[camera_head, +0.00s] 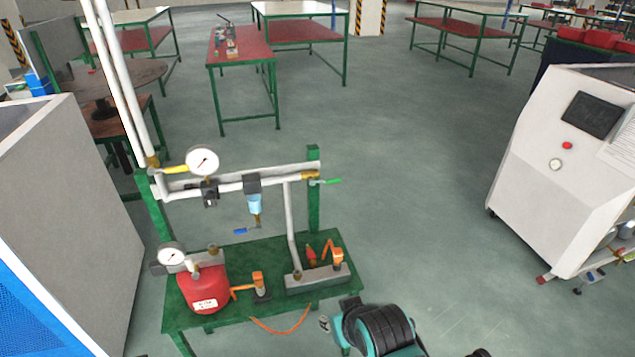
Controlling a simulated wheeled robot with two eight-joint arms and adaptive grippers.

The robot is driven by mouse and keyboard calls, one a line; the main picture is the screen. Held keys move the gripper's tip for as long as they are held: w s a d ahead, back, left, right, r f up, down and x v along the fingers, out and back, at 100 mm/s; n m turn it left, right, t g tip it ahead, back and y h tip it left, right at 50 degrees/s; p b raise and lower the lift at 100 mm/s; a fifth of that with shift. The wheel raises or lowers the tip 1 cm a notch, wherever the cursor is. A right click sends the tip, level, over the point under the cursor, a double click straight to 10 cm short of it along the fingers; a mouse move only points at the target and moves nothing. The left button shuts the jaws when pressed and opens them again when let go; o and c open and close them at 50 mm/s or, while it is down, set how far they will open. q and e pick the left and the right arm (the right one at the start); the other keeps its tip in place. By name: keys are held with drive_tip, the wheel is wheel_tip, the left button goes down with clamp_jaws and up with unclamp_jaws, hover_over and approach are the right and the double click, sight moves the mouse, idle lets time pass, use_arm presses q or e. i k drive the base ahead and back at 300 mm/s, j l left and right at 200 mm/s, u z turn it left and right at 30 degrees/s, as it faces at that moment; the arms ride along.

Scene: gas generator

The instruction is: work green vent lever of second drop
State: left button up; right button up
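The green lever (327,181) sticks out to the right, about level, from a small brass valve (309,176) at the right end of the white horizontal pipe. A vertical white pipe (291,220) drops from that pipe just left of the valve to a grey block on the green bench (240,262). A green post (314,210) stands behind the valve. A blue lever (240,231) hangs below the filter bowl (255,204). A yellow lever (176,169) sits at the left end of the pipe.
Gauges (202,161), a red tank (206,289) and orange-handled tools (338,257) crowd the bench. A grey cabinet (60,200) stands left; a white machine (565,170) stands right. Floor (420,200) between bench and machine is open. Work tables (240,52) stand behind.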

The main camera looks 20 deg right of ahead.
sight(327, 181)
drive_tip(key=l+u, duration=0.2)
drive_tip(key=u, duration=0.25)
drive_tip(key=l+u, duration=0.2)
drive_tip(key=u, duration=0.2)
drive_tip(key=l+u, duration=0.25)
drive_tip(key=u, duration=0.2)
drive_tip(key=k+l+u, duration=0.15)
drive_tip(key=l, duration=0.3)
drive_tip(key=l+u, duration=0.15)
drive_tip(key=l, duration=0.3)
drive_tip(key=k+l+u, duration=0.1)
drive_tip(key=l, duration=0.35)
drive_tip(key=k+l+u, duration=0.15)
drive_tip(key=l, duration=0.25)
drive_tip(key=k+l+u, duration=0.15)
drive_tip(key=l, duration=0.25)
drive_tip(key=k+l+u, duration=0.15)
drive_tip(key=k+l, duration=0.15)
drive_tip(key=k+l+u, duration=0.1)
drive_tip(key=k+l, duration=0.15)
drive_tip(key=l, duration=0.15)
drive_tip(key=k+l, duration=0.25)
drive_tip(key=l, duration=0.15)
drive_tip(key=k+l, duration=0.25)
drive_tip(key=l, duration=0.2)
drive_tip(key=k+l, duration=0.25)
drive_tip(key=l, duration=0.15)
